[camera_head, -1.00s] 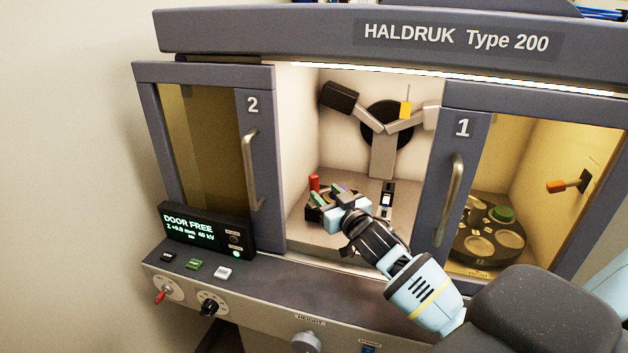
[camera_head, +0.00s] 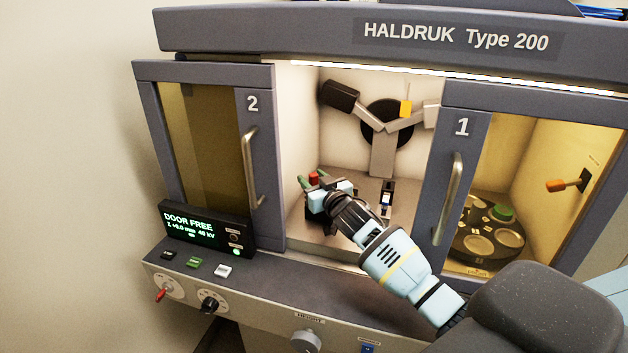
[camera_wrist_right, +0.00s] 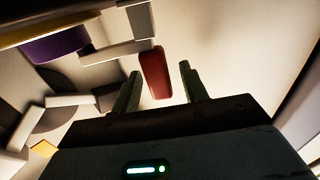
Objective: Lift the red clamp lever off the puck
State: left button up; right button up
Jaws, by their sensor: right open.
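The red clamp lever (camera_head: 314,177) stands inside the middle bay of the machine, at the tips of my right gripper (camera_head: 317,184). In the right wrist view the red lever (camera_wrist_right: 155,73) shows between the two dark green fingers (camera_wrist_right: 160,78), nearer the left one. The gripper is open, and I cannot tell whether a finger touches the lever. A purple disc (camera_wrist_right: 58,46), perhaps the puck, shows at the upper left of the wrist view. In the head view the puck is hidden behind the gripper. My left gripper is not in view.
Door 2 (camera_head: 260,190) and door 1 (camera_head: 460,190) flank the bay opening. A grey-armed mechanism (camera_head: 382,150) with a yellow tag is on the back wall. A small dark fixture (camera_head: 387,198) stands right of the gripper. A front ledge carries buttons and a display (camera_head: 200,230).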

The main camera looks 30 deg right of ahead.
grip_shut()
jog(key=shift+a, duration=0.1)
jog(key=n, duration=0.1)
jog(key=a+n, duration=0.1)
jog(key=n, duration=0.1)
jog(key=a+n, duration=0.1)
jog(key=n, duration=0.1)
jog(key=shift+w+f, duration=0.1)
jog(key=shift+f, duration=0.2)
jog(key=shift+a+f+n, duration=0.25)
jog(key=shift+n, duration=0.8)
jog(key=shift+a+f+n, duration=0.2)
jog(key=shift+f+n, duration=0.1)
jog(key=shift+n, duration=0.8)
jog(key=shift+a+f+n, duration=0.25)
jog(key=shift+n, duration=0.8)
grip_release()
